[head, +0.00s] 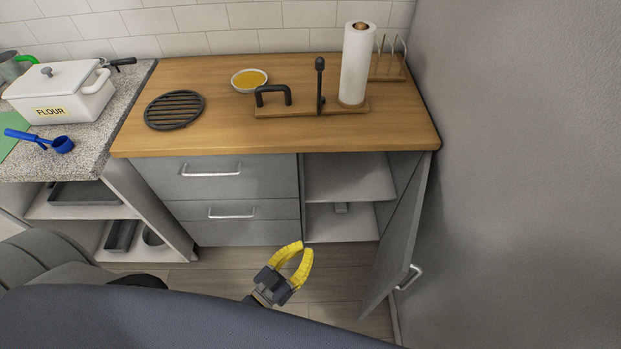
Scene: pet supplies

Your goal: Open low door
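The low grey cabinet door (396,240) on the right of the wooden-topped unit stands swung outward, with its hinged side at the unit's right end. Its silver handle (411,278) is on the face turned to the right wall. The cabinet's inside shelf (345,178) shows through the opening. My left gripper (304,249) has yellow fingers with a gap between them and looks empty. It is in front of the unit, left of the door and apart from it. My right gripper is not in view.
A grey wall (530,150) stands close to the door's right. Two shut drawers (230,178) are left of the opening. The wooden counter (220,125) holds a paper towel roll (356,65), a yellow-filled bowl (249,80) and a black trivet (174,110). Floor (340,285) between gripper and door is clear.

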